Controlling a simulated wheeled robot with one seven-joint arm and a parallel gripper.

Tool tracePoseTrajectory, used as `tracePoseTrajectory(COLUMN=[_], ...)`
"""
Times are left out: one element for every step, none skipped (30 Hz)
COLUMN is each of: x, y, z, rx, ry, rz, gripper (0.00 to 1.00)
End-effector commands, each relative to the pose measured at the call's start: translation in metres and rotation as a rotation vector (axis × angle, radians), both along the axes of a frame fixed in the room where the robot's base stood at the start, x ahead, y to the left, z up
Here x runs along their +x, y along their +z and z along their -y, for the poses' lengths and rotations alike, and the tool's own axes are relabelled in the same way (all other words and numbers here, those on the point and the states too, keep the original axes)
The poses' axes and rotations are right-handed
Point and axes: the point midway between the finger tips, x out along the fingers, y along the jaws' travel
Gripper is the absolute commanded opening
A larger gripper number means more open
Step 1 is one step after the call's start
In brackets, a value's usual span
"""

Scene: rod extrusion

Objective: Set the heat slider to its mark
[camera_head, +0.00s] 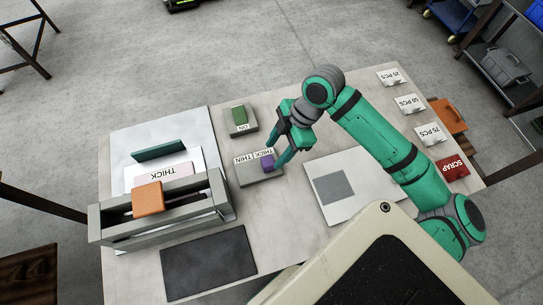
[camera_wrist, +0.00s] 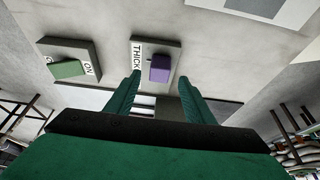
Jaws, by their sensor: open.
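A purple slider block (camera_head: 267,162) sits on a grey box (camera_head: 257,179) labelled THICK and THIN, at the box's right end beside THICK. No label reading heat can be read. My gripper (camera_head: 277,157) is open with its fingers pointing down at the purple block. In the wrist view the purple block (camera_wrist: 160,68) appears between the open fingertips (camera_wrist: 160,77); contact cannot be told. An orange block (camera_head: 148,198) sits on the grey rail frame (camera_head: 172,218) at the left, near a card reading THICK (camera_head: 165,173).
A green ON switch (camera_head: 239,116) stands just behind the purple block's box. A white plate with a grey square (camera_head: 335,187) lies to the right, and a dark mat (camera_head: 208,264) lies in front. Count cards and a red SCRAP tray (camera_head: 453,169) line the right edge.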

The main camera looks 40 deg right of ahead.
Motion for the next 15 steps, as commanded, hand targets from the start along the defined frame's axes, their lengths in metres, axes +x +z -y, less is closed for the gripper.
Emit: tracePoseTrajectory(x=[-0.001, -0.002, -0.003, -0.004, -0.004, -0.005, -0.005, -0.006, -0.006, -0.007, -0.007, -0.007, -0.007, -0.007, -0.007], y=[0.009, 0.014, 0.020, 0.024, 0.028, 0.033, 0.035, 0.038, 0.041, 0.043, 0.044, 0.045, 0.046, 0.046, 0.047], z=[0.005, 0.006, 0.008, 0.010, 0.012, 0.013, 0.014, 0.015, 0.016, 0.017, 0.017, 0.017, 0.018, 0.018, 0.018], rx=[-0.003, -0.003, -0.002, -0.003, -0.003, -0.001, -0.001, -0.002, -0.002, -0.001, -0.001, 0.000, 0.000, 0.000, 0.000], ry=[-0.001, -0.001, 0.000, -0.001, -0.001, 0.000, 0.000, -0.001, 0.000, 0.000, 0.000, 0.000, 0.000, 0.000, 0.000], rz=[0.001, 0.001, 0.000, 0.001, 0.001, 0.000, 0.000, 0.000, 0.000, 0.000, 0.000, 0.000, 0.000, 0.000, 0.000], gripper=[0.48, 0.48, 0.48, 0.48, 0.48, 0.48, 0.48, 0.48, 0.48, 0.48, 0.48, 0.48, 0.48, 0.48, 0.48])
